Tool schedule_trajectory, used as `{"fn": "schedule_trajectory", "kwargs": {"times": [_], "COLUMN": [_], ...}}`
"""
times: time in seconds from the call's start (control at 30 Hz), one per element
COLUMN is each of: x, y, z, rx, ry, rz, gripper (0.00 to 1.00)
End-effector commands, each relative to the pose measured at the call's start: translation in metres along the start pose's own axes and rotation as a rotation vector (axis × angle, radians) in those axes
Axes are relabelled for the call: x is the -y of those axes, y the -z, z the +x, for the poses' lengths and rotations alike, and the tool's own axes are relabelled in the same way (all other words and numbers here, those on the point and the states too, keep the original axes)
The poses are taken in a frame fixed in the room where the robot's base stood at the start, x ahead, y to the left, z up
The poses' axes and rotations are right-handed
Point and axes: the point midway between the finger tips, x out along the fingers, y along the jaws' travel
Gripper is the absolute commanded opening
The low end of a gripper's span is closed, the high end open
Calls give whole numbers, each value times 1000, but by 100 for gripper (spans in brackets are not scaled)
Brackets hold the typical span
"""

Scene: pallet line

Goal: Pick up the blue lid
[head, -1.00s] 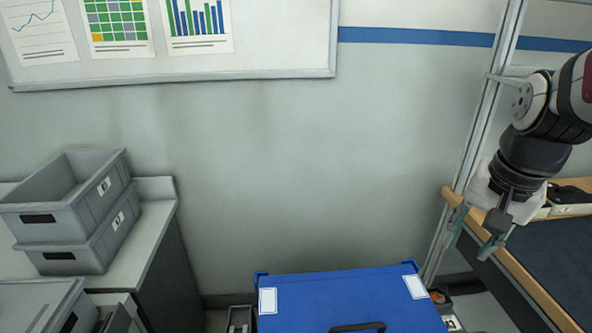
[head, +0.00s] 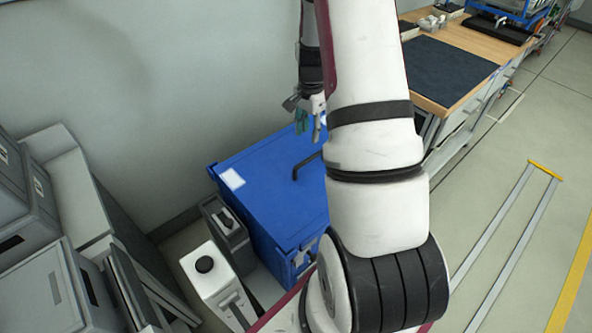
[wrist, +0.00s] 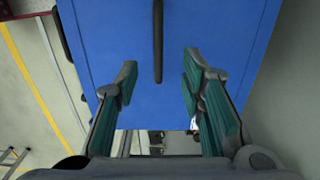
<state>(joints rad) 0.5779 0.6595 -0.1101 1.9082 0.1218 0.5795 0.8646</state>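The blue lid (head: 262,172) tops a blue box standing on the floor by the wall in the head view. It has a dark bar handle (head: 306,164) and a white label; my arm hides its right part. In the wrist view the lid (wrist: 215,35) fills the upper middle, with the handle (wrist: 158,40) running up between my fingers. My gripper (wrist: 158,82) is open and empty, its green-padded fingers spread wide. In the head view my gripper (head: 310,120) is beyond the handle, near the lid's far edge. Contact with the lid cannot be told.
Grey bins (head: 22,190) stand at the left. A wooden-edged bench with a dark mat (head: 447,70) is at the right.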

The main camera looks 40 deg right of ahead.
Motion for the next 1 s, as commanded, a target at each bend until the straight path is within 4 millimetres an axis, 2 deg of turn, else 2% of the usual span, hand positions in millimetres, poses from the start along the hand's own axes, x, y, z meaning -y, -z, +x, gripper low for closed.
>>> {"fn": "schedule_trajectory", "kwargs": {"times": [0.1, 0.3, 0.6, 0.9, 1.0], "x": [-2, -1, -2, -4, -3], "y": [-1, -1, 1, 8, 8], "z": [23, 58, 79, 118, 124], "rx": [5, 3, 1, 2, 1], "ry": [-5, -2, -1, -2, 0], "rz": [-1, -2, -3, -5, -3], "gripper": [36, 36, 36, 36, 36]}}
